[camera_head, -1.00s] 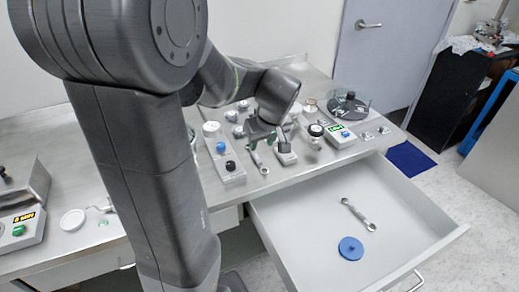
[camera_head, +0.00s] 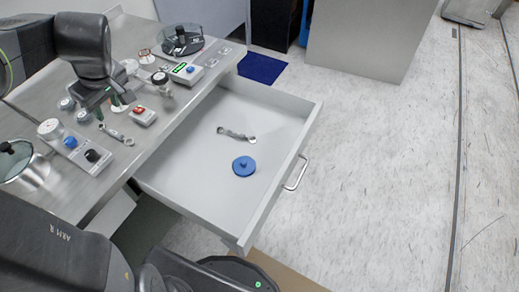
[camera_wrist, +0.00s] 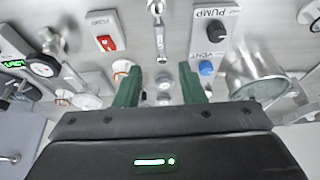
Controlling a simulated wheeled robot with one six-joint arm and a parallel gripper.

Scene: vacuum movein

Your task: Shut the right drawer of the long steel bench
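The long steel bench (camera_head: 140,38) runs along the left of the head view. Its right drawer (camera_head: 190,185) is pulled well out, over the floor. The bar handle (camera_head: 297,173) is on the drawer's front panel. A small wrench (camera_head: 236,134) and a blue round disc with a knob (camera_head: 244,166) lie inside the drawer. My gripper (camera_head: 98,100) is over the bench top, to the left of the drawer and apart from the handle. In the wrist view my gripper (camera_wrist: 160,84) has its two green fingers spread, with nothing held between them.
On the bench stand a pump and vent switch box (camera_head: 72,146), a red-switch box (camera_head: 143,116), a green-display box (camera_head: 186,72) and a round glass-topped fixture (camera_head: 180,40). A blue mat (camera_head: 262,68) lies beyond the drawer. Open floor (camera_head: 400,180) lies to the right.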

